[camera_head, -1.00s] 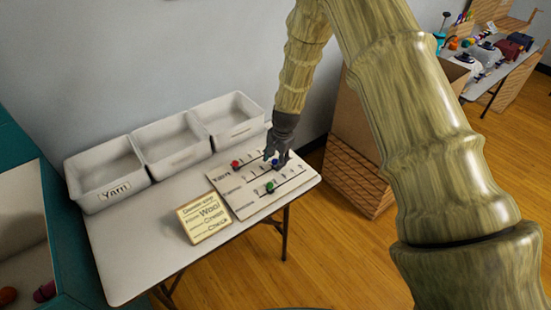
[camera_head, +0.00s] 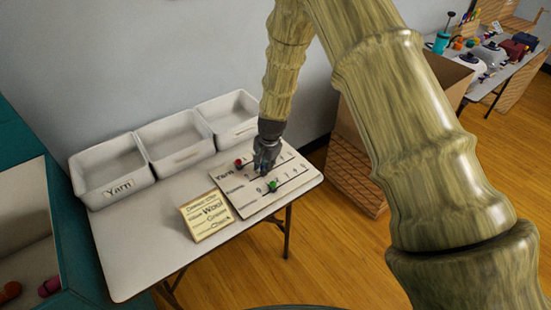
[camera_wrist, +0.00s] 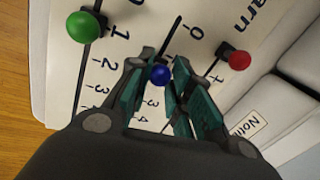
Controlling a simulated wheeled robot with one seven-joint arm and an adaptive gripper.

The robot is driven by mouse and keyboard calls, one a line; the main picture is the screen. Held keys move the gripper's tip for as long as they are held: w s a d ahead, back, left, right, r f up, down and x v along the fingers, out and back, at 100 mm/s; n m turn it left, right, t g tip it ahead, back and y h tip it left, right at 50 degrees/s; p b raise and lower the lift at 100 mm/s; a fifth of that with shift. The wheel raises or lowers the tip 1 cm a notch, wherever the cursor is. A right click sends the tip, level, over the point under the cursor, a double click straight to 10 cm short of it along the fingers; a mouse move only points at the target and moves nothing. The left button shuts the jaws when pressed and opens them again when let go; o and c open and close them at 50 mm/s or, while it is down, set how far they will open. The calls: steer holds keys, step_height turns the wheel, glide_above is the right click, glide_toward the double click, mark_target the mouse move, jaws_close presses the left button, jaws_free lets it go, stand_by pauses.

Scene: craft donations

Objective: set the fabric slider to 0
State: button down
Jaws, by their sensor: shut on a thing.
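The slider board (camera_head: 243,202) lies on the white table and carries three knobs on marked tracks. My gripper (camera_wrist: 162,68) is shut around the blue knob (camera_wrist: 160,75) of the middle track. In the wrist view a printed 0 (camera_wrist: 193,60) stands beside this track, close to my fingertips and slightly above the knob. My fingers hide the nearby marks, so the exact setting cannot be told. In the head view my gripper (camera_head: 265,160) hides most of the blue knob. The red knob (camera_wrist: 239,60) sits on the Yarn track, and the green knob (camera_wrist: 84,26) on the third track.
Three white bins (camera_head: 178,160) stand behind the board, one labelled Yarn. A small wooden sign (camera_head: 206,218) stands left of the board. The table's front left is clear.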

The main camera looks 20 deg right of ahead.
steer(key=a, duration=0.1)
steer(key=s+a, duration=0.1)
steer(key=a, duration=0.1)
steer(key=s+a, duration=0.1)
steer(key=a, duration=0.1)
steer(key=shift+a, duration=0.25)
steer(key=c, duration=1.3)
jaws_free()
steer(key=shift+a, duration=0.2)
steer(key=shift+d, duration=0.25)
steer(key=shift+r, duration=0.65)
steer(key=r, duration=0.3)
steer(key=s+r, duration=0.1)
steer(key=r, duration=0.3)
steer(key=s+d+r, duration=0.1)
steer(key=r, duration=0.2)
steer(key=shift+r, duration=0.2)
steer(key=shift+a, duration=0.1)
